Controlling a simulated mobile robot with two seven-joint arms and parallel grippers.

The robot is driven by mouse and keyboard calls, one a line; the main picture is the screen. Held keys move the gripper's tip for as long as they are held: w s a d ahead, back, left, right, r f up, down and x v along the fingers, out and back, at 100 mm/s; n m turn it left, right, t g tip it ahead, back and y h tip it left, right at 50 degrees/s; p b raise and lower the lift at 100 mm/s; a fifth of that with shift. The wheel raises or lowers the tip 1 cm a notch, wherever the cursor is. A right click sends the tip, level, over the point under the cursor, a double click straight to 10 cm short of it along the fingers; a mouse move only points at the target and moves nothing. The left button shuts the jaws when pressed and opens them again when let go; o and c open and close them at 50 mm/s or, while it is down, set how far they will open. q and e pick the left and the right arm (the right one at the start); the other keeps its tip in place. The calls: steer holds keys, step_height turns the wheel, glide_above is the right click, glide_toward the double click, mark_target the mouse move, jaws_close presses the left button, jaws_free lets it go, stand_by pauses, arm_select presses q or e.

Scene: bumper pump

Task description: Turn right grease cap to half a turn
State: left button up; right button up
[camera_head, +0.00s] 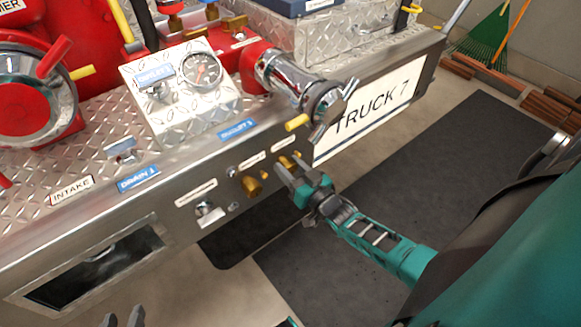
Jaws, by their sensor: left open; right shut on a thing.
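Brass grease caps stick out of the front face of the metal bumper (100,222). The right grease cap (286,162) sits under a small white label, partly hidden by my gripper. My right gripper (287,172) reaches it from the lower right and is shut on it. The left grease cap (251,187) is in plain view to the left, with nothing touching it. My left gripper (122,320) is at the bottom edge, well below the bumper; only its two spread fingertips show, with nothing seen between them.
A gauge panel (185,85) and a red intake fitting (30,95) stand on the bumper. A dark floor mat (440,180) lies to the right.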

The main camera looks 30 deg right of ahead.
steer(key=o, duration=1)
steer(key=shift+o, duration=0.2)
arm_select(q)
steer(key=shift+s+a+r+p, duration=0.25)
steer(key=shift+r+p, duration=0.3)
steer(key=shift+p, duration=0.6)
arm_select(e)
steer(key=s, duration=1.3)
steer(key=shift+d, duration=0.4)
arm_select(q)
steer(key=shift+d, duration=0.1)
arm_select(e)
steer(key=shift+w, duration=0.1)
arm_select(q)
steer(key=shift+r, duration=0.15)
arm_select(e)
steer(key=shift+a+r, duration=0.1)
